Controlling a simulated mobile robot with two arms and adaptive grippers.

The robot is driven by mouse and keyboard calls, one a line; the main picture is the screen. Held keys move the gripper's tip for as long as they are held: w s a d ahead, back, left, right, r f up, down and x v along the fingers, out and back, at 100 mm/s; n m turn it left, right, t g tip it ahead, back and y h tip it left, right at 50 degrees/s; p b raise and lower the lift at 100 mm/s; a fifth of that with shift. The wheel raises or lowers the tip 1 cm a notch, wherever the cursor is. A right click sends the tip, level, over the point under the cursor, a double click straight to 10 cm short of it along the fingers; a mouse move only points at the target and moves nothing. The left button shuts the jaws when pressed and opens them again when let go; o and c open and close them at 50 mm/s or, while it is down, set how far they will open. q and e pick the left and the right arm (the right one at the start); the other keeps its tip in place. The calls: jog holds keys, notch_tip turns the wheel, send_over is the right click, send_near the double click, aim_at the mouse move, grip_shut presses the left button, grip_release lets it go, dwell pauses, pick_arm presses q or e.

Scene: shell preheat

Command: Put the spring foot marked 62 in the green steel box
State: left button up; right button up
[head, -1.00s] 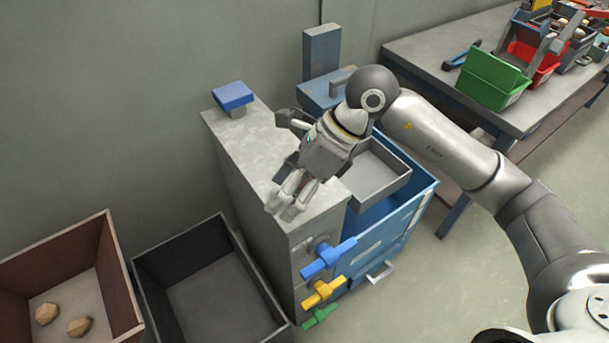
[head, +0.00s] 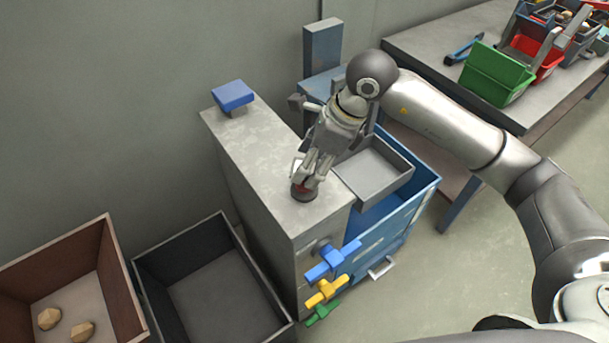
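My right gripper (head: 306,182) points down over the grey top of the valve cabinet (head: 255,150), near its front right edge. At its fingertips is a small, dark, round piece with some red on it (head: 304,193). The fingers partly cover this piece, and I cannot read any mark on it. I cannot tell whether the fingers are closed on it or whether it rests on the cabinet top. A green box (head: 496,75) stands on the workbench at the upper right. My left gripper is not in view.
A blue cabinet with an open drawer and a grey tray (head: 374,172) stands right of the grey cabinet. Blue, yellow and green valve handles (head: 326,291) stick out in front. An empty dark bin (head: 215,300) and a brown bin (head: 105,270) with tan lumps stand left. A red bin (head: 528,55) adjoins the green box.

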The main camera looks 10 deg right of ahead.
jog(key=shift+a+f, duration=0.15)
jog(key=shift+f, duration=0.2)
jog(key=shift+w+a+f, duration=0.1)
jog(key=shift+a+f, duration=0.05)
jog(key=shift+f, duration=0.1)
jog(key=p+x, duration=0.2)
jog(key=x, duration=0.1)
jog(key=shift+a+f, duration=0.4)
jog(key=shift+f, duration=0.2)
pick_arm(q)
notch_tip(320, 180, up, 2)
pick_arm(e)
jog(key=shift+f, duration=0.25)
jog(key=c, duration=1.2)
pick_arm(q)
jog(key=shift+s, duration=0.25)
pick_arm(e)
grip_shut()
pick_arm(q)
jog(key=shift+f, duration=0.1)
pick_arm(e)
jog(key=shift+r, duration=0.15)
